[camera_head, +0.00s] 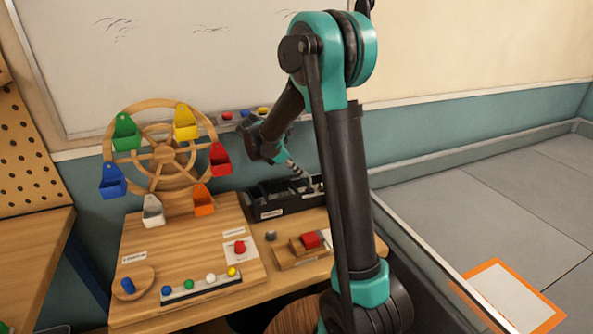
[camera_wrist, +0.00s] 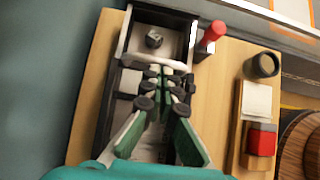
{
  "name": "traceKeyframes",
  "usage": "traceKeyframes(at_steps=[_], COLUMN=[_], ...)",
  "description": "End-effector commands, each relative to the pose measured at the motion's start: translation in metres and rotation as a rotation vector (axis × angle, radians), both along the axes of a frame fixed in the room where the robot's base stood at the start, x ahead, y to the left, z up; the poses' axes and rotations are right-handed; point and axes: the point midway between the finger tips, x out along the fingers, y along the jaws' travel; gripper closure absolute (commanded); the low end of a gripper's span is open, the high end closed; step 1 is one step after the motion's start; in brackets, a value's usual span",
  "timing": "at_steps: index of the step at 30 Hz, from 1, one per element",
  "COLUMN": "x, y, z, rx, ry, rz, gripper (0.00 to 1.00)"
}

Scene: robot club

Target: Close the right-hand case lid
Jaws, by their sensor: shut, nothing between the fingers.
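A black case (camera_head: 268,211) with open compartments and white labels stands at the back of the wooden table, behind my arm. In the wrist view, the open far compartment of the case (camera_wrist: 186,22) holds a small grey-green block (camera_wrist: 154,39). My gripper (camera_head: 300,172) is over the case in the head view. In the wrist view my gripper (camera_wrist: 164,76) has its fingertips together, empty, beside a pale edge of that compartment. I cannot tell whether the fingers touch it. A red cylindrical piece (camera_wrist: 213,33) sticks up at the case's right side. The right-hand lid is not clearly made out.
A wooden wheel (camera_head: 165,158) with coloured buckets stands left of the case. In front are a wooden block with a red top (camera_head: 311,240), a dark round knob (camera_head: 271,235) and a strip of coloured pegs (camera_head: 204,287). A wall rises behind the table.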

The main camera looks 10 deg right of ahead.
Motion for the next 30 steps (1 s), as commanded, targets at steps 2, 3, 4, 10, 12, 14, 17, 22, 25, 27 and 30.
traceKeyframes(at_steps=[2, 3, 4, 10, 12, 14, 17, 22, 25, 27, 30], x=[0.0, 0.0, 0.0, 0.004, 0.006, 0.009, 0.013, 0.016, 0.016, 0.016, 0.016], y=[0.0, 0.0, 0.0, -0.02, -0.036, -0.049, -0.067, -0.082, -0.082, -0.082, -0.082], z=[0.0, 0.0, 0.0, 0.0, 0.0, 0.0, 0.0, 0.0, 0.0, 0.0, 0.0], rx=[0.0, 0.0, 0.0, 0.0, 0.0, 0.0, 0.0, 0.0, 0.0, 0.0, 0.0], ry=[0.0, 0.0, 0.0, -0.001, -0.001, -0.001, -0.001, 0.0, 0.0, 0.0, 0.0], rz=[0.0, 0.0, 0.0, -0.006, -0.007, -0.006, -0.004, -0.002, 0.0, 0.0, 0.0], gripper=[1.0, 1.0, 1.0, 1.0, 1.0, 1.0, 1.0, 1.0, 1.0, 1.0, 1.0])
